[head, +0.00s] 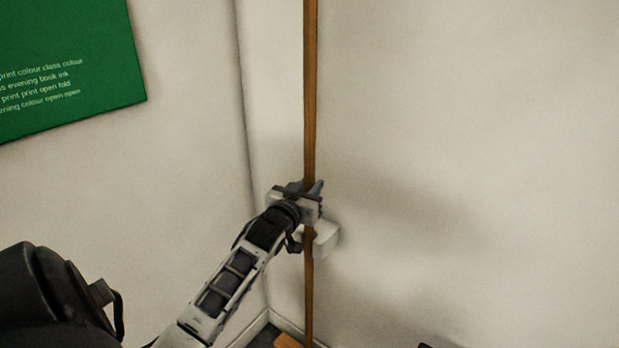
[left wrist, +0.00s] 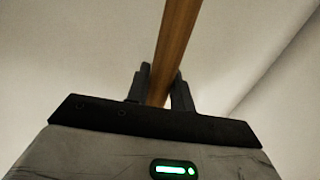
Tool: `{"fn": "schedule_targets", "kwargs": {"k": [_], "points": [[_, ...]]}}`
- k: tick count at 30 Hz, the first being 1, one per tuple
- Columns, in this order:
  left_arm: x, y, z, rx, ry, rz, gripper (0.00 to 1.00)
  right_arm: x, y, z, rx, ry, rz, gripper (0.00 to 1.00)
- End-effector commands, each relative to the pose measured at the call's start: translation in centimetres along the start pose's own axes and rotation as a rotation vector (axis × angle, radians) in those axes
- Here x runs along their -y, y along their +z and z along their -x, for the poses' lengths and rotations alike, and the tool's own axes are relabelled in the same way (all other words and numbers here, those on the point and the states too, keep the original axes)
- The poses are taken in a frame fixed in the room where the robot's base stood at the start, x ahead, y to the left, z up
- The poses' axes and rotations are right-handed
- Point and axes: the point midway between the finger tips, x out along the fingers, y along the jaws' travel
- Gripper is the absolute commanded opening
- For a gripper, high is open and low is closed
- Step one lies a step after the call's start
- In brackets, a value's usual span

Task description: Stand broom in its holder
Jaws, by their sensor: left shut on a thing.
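The broom's brown wooden handle (head: 310,90) stands nearly upright near the wall corner in the head view. My left gripper (head: 314,187) is shut around the handle. In the left wrist view the handle (left wrist: 175,50) passes between the two dark fingers of the left gripper (left wrist: 161,85). A small white block (head: 325,238), which looks like the wall holder, shows just below and behind the gripper. The handle passes in front of it or at its edge; I cannot tell whether it sits in it. The right gripper is not in view.
Pale walls meet in a corner (head: 247,130) left of the handle. A green sign (head: 70,70) hangs on the left wall. A brown thing (head: 288,341) shows on the floor at the bottom, perhaps the broom's head. The wall to the right is bare.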

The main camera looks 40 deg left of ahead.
Motion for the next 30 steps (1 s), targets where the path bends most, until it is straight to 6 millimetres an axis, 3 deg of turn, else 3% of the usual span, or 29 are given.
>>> {"fn": "schedule_targets", "kwargs": {"k": [13,14,15,16,25,30], "points": [[-0.1,0.3,-0.5,-0.015,0.003,0.004,0.0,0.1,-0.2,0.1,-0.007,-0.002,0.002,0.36],[-0.1,0.9,-0.4,-0.002,0.001,0.004,0.29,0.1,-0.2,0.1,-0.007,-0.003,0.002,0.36],[-0.1,0.8,-0.4,-0.002,0.001,0.004,0.4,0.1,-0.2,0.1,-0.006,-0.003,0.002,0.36],[-0.1,0.8,-0.4,-0.002,0.001,0.004,0.45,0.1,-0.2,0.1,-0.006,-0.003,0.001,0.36],[-0.1,0.6,-0.4,-0.002,0.001,0.003,0.45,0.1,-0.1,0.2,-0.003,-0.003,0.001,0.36],[-0.2,0.8,1.5,0.0,0.003,0.003,0.45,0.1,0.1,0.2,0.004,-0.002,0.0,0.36]]}}
